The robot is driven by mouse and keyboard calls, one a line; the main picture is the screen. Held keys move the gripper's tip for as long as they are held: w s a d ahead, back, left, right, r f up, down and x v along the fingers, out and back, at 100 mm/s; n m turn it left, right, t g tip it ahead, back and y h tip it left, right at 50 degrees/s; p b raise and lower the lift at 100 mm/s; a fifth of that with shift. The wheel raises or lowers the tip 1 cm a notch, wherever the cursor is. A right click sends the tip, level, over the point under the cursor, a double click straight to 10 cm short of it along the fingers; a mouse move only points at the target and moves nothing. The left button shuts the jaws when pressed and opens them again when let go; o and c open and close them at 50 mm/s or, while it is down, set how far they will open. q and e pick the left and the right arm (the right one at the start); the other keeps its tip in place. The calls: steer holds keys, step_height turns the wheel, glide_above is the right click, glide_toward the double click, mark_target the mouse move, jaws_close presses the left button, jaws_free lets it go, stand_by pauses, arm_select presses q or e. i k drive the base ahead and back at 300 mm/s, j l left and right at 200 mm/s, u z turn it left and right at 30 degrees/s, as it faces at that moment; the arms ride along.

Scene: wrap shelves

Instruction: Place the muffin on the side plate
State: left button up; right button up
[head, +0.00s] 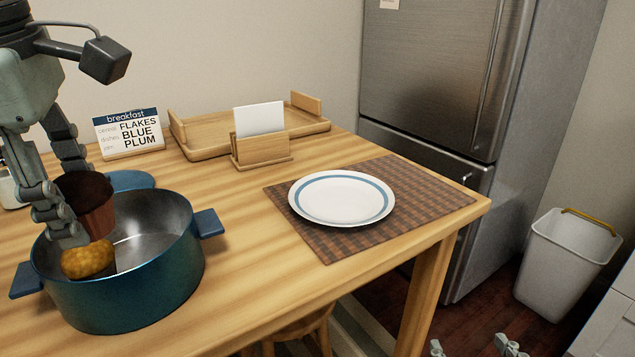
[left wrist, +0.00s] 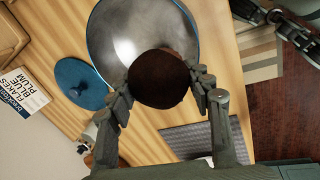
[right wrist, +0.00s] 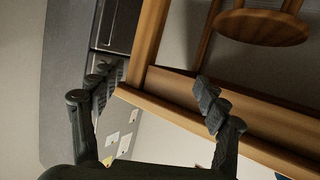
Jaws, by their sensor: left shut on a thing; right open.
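In the left wrist view the muffin (left wrist: 158,79) sits between the two fingers (left wrist: 160,92), in front of the pot (left wrist: 130,25). The side plate (head: 342,198), white with a blue ring, lies empty on a brown woven mat at the table's right. My right gripper (head: 475,347) shows at the bottom edge, below the table; in the right wrist view (right wrist: 146,105) it is open and empty.
Behind are a blue lid (head: 131,180), a breakfast sign (head: 128,133), a wooden tray (head: 205,152) and a card holder (head: 262,150). The table between pot and mat (head: 320,240) is clear.

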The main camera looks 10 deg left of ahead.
mark_target(340, 201)
steer(key=i+l+u, duration=0.25)
steer(key=i+l, duration=0.2)
steer(key=l, duration=0.2)
steer(key=i+l+u, duration=0.15)
steer(key=l, duration=0.2)
steer(key=i+l+u, duration=0.1)
steer(key=i+l, duration=0.15)
steer(key=l, duration=0.15)
